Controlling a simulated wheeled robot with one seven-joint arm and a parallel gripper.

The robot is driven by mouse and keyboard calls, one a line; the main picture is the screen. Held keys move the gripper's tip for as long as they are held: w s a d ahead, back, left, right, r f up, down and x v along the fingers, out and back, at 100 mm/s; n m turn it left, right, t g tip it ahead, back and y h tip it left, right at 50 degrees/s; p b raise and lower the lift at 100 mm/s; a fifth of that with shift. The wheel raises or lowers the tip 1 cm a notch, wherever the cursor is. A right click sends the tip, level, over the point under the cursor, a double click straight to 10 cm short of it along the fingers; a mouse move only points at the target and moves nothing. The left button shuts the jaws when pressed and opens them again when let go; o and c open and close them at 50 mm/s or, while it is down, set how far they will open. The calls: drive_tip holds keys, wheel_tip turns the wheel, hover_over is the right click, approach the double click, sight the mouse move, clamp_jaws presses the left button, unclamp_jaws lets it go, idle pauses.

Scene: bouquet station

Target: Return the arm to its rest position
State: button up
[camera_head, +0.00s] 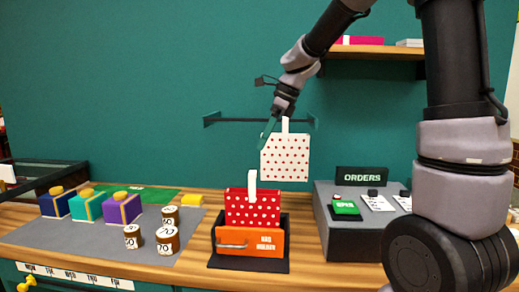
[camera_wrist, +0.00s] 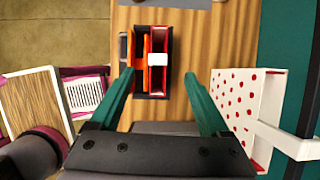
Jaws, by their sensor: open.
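My gripper (camera_head: 267,138) hangs from my raised arm in front of the green wall, above a red polka-dot bag. In the wrist view its two green fingers are spread apart, with nothing between them (camera_wrist: 162,78). The red bag (camera_head: 252,208) with a white handle stands upright in or behind an orange box front (camera_head: 250,244) on a dark base; it also shows below the gripper in the wrist view (camera_wrist: 157,77). A white bag with red dots (camera_head: 287,160) hangs from a wall rail, close beside the gripper; it is at the right in the wrist view (camera_wrist: 238,105).
A grey ORDERS stand (camera_head: 325,222) with cards is to the right of the orange box. Several ribboned boxes (camera_head: 122,209) and round tins (camera_head: 168,240) stand on a grey mat at left. A wall shelf (camera_head: 375,53) is behind my arm.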

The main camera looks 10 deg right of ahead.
drive_tip(key=w+a+r+m+t+y, duration=0.1)
drive_tip(key=w+r+m+t+y, duration=0.25)
drive_tip(key=r+m+t, duration=0.45)
drive_tip(key=d+r+m+t+h, duration=0.2)
drive_tip(key=d+r+m, duration=0.25)
drive_tip(key=m, duration=0.35)
drive_tip(key=s+d+r+m+t+h, duration=0.1)
drive_tip(key=d+r+m+h, duration=0.2)
drive_tip(key=d+m, duration=0.4)
drive_tip(key=d+r+m+t+h, duration=0.2)
drive_tip(key=d+r+m, duration=0.15)
drive_tip(key=m, duration=0.65)
drive_tip(key=s+d+f+m+g+h, duration=0.25)
drive_tip(key=s+d+f+m, duration=0.25)
drive_tip(key=s+d+m, duration=0.45)
drive_tip(key=s+a+f+m+g+y, duration=0.3)
drive_tip(key=s+a+f+m, duration=0.5)
drive_tip(key=s+m, duration=0.4)
drive_tip(key=shift+m+g+y, duration=0.3)
drive_tip(key=shift+m+g, duration=0.15)
drive_tip(key=shift+g, duration=0.3)
